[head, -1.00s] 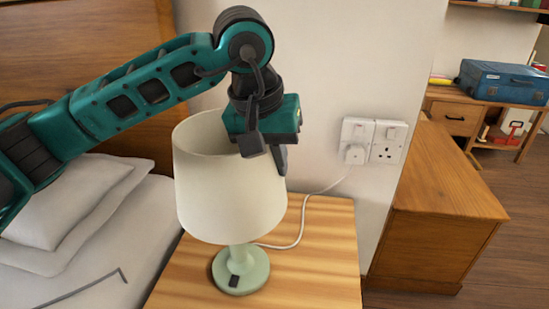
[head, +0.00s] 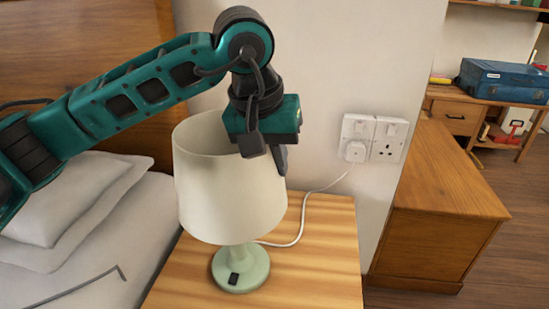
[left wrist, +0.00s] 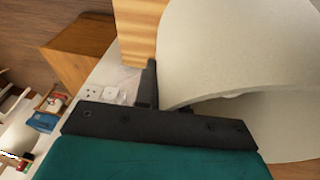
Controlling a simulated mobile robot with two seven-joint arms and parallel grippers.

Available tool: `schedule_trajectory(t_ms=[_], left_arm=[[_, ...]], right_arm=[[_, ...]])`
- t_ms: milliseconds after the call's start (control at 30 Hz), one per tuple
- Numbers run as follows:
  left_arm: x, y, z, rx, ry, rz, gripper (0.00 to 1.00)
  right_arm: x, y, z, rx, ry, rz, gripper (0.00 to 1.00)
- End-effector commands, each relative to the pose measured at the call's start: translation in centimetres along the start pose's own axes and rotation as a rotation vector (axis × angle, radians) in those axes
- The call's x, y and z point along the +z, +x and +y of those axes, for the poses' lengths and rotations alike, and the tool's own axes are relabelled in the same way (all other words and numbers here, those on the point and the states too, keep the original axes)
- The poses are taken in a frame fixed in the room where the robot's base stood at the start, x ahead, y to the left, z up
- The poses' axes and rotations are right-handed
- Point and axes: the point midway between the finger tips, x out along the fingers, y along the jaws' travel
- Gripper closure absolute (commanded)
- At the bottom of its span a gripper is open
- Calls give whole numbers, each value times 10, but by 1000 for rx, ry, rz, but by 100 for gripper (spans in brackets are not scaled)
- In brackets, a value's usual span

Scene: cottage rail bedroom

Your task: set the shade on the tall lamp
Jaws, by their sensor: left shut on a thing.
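The cream lampshade (head: 225,190) sits over the pale green lamp base (head: 240,268) on the bedside table, and it looks upright. My left gripper (head: 268,158) is at the shade's upper right rim, shut on the shade's wall, with one finger inside and one outside. In the left wrist view the shade (left wrist: 240,50) fills the upper right, beside the gripper (left wrist: 150,95). The top of the lamp stem is hidden inside the shade, so I cannot tell whether the shade rests on it. My right gripper is not in view.
The wooden bedside table (head: 315,265) has free room right of the lamp. A white cable runs to the wall socket (head: 372,138). The bed with pillows (head: 75,200) lies left. A wooden cabinet (head: 440,210) stands right, with a blue case (head: 503,82) on a desk behind.

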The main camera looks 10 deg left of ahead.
Motion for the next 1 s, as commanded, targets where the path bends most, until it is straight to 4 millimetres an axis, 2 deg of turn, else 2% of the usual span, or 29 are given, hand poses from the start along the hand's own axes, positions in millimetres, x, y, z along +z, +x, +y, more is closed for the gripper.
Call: schedule_trajectory(t_ms=[767,800,1000], left_arm=[[1,4,-1,0,0,1,100],[1,4,-1,0,0,1,87],[1,4,0,0,0,1,68]], right_arm=[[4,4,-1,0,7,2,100],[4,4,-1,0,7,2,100],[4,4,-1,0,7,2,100]])
